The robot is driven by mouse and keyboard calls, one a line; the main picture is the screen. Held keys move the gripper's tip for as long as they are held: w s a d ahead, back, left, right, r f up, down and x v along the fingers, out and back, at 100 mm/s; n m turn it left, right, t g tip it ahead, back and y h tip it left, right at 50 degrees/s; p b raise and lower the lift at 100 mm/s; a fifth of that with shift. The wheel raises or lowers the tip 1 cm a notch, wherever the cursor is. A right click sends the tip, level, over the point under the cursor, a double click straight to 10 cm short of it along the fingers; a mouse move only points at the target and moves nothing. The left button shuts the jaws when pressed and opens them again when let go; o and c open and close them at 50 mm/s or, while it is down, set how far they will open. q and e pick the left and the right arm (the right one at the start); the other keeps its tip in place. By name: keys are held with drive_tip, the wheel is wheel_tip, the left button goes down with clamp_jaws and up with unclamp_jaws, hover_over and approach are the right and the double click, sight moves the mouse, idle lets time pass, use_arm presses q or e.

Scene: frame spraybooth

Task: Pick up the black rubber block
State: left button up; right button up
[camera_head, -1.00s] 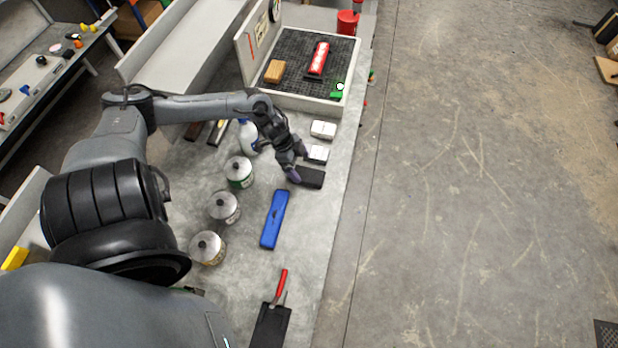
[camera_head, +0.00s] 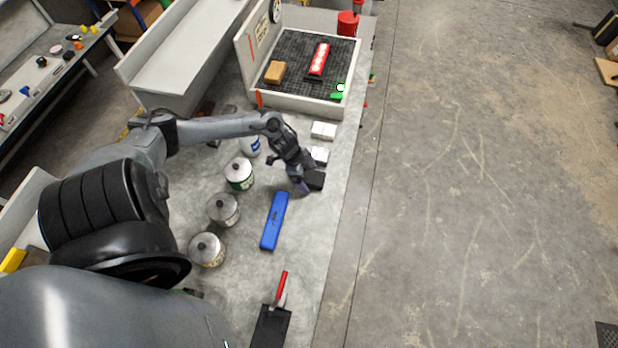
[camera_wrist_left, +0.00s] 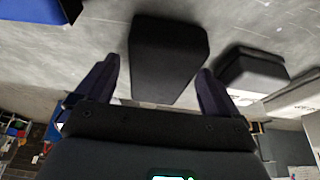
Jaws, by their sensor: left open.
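The black rubber block (camera_head: 315,180) lies on the grey bench near its right edge, partly hidden by my left gripper in the head view. In the left wrist view the black block (camera_wrist_left: 165,60) sits in front of and between the two fingers. My left gripper (camera_head: 303,186) is open, and its fingers (camera_wrist_left: 158,88) lie one to each side of the block's near end. I cannot tell whether either finger touches it. My right gripper is not in view.
White boxes (camera_head: 323,131) stand just behind the block, one close to it (camera_head: 319,156). A blue case (camera_head: 274,220) lies in front. Several cans (camera_head: 239,174) stand to the left. A walled tray (camera_head: 290,100) is at the back. The bench edge is close on the right.

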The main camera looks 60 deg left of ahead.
sight(315, 177)
use_arm(q)
drive_tip(key=c, duration=1.3)
drive_tip(key=shift+r, duration=0.1)
drive_tip(key=shift+r, duration=0.4)
drive_tip(key=r, duration=0.3)
drive_tip(key=shift+w+d+r, duration=0.25)
drive_tip(key=w+d+r+b, duration=0.1)
drive_tip(key=w+d+r, duration=0.5)
drive_tip(key=d, duration=0.2)
drive_tip(key=shift+w+d+r, duration=0.25)
drive_tip(key=shift+w+d, duration=0.1)
drive_tip(key=shift+w, duration=0.05)
